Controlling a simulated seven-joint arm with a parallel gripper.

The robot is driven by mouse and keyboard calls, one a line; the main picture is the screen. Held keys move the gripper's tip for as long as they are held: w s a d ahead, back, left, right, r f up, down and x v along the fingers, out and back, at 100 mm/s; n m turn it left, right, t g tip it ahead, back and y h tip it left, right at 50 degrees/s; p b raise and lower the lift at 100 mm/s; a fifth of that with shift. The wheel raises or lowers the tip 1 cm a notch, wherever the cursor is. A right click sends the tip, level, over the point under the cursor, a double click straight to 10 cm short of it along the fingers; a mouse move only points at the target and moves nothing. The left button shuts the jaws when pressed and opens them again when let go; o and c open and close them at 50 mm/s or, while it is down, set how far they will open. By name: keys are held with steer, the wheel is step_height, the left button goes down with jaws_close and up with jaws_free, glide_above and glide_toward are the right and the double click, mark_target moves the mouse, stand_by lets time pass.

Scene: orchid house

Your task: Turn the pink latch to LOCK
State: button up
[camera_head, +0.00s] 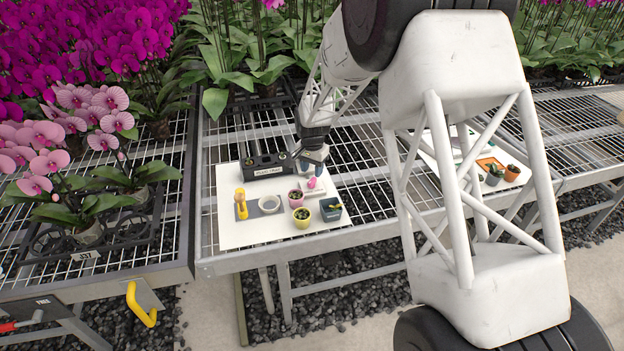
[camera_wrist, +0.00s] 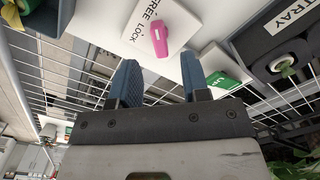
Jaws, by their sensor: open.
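The pink latch (camera_wrist: 172,36) sits on a white plate (camera_wrist: 203,22) marked FREE and LOCK in the wrist view. The lettering runs along the plate's left side, beside the latch. I cannot tell for sure which word the latch points to. In the head view the latch (camera_head: 312,183) is a small pink spot just below my gripper (camera_head: 315,166). In the wrist view my gripper (camera_wrist: 160,68) has two blue fingers spread apart, with nothing between them. The latch shows beyond the fingertips, apparently apart from them.
A black labelled tray (camera_head: 268,166) stands behind the latch. A pink pot (camera_head: 296,202), a yellow pot (camera_head: 302,222) and a grey-blue bin (camera_head: 331,212) stand close in front. Orchids crowd the back.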

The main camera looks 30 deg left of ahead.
mark_target(312, 180)
steer(key=shift+f, duration=2.35)
jaws_close()
